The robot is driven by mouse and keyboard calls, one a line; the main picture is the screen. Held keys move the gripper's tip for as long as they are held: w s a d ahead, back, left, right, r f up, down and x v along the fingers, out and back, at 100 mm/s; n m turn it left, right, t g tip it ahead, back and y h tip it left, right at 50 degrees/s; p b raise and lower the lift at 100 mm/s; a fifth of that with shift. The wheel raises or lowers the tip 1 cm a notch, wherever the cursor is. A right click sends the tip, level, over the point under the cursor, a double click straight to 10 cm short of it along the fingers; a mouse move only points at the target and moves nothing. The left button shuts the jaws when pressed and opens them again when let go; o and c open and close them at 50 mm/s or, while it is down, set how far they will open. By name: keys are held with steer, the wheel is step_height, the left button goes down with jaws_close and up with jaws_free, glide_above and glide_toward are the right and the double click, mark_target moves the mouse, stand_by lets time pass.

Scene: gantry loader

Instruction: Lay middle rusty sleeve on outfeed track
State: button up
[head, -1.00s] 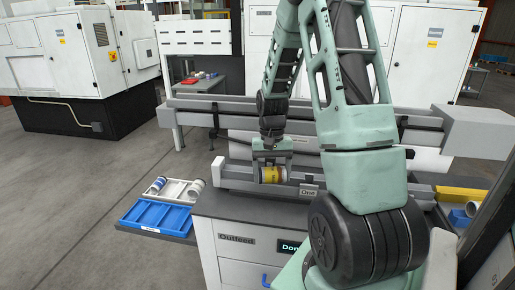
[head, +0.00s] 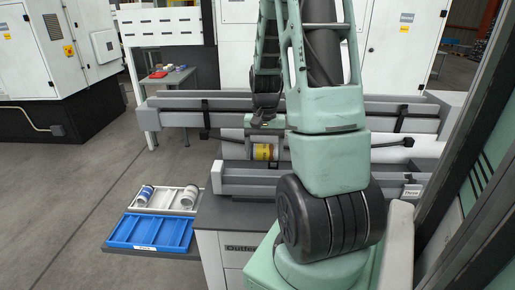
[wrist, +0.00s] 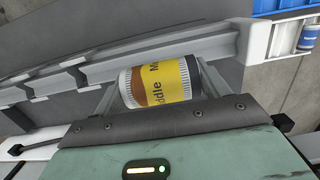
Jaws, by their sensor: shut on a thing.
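In the wrist view the sleeve (wrist: 163,82) lies crosswise between the two fingers of my gripper (wrist: 158,88). Its band reads "Middle" and has a rusty brown patch. The outfeed track (head: 235,180) is a long grey channel on top of the cabinet marked Outfeed. In the wrist view the track (wrist: 95,75) runs just beyond the sleeve. The sleeve seems held apart from it; the exact gap is unclear. My arm hides part of the track.
A white tray (head: 171,207) holding sleeves and a blue divided tray (head: 118,230), with no parts seen in it, sit on a low shelf at left. A long grey gantry beam (head: 200,103) runs behind the track. Open floor lies at far left.

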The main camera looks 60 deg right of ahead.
steer(key=shift+f+b, duration=2.25)
steer(key=shift+f, duration=0.5)
steer(key=o, duration=1.3)
steer(key=shift+r, duration=0.1)
step_height(320, 180, up, 17)
steer(key=d+b, duration=0.1)
steer(key=b, duration=0.3)
step_height(320, 180, up, 6)
steer(key=p, duration=0.6)
glide_above(264, 176)
steer(key=w+d, duration=0.1)
steer(key=d, duration=0.1)
steer(key=shift+w+d+r, duration=0.15)
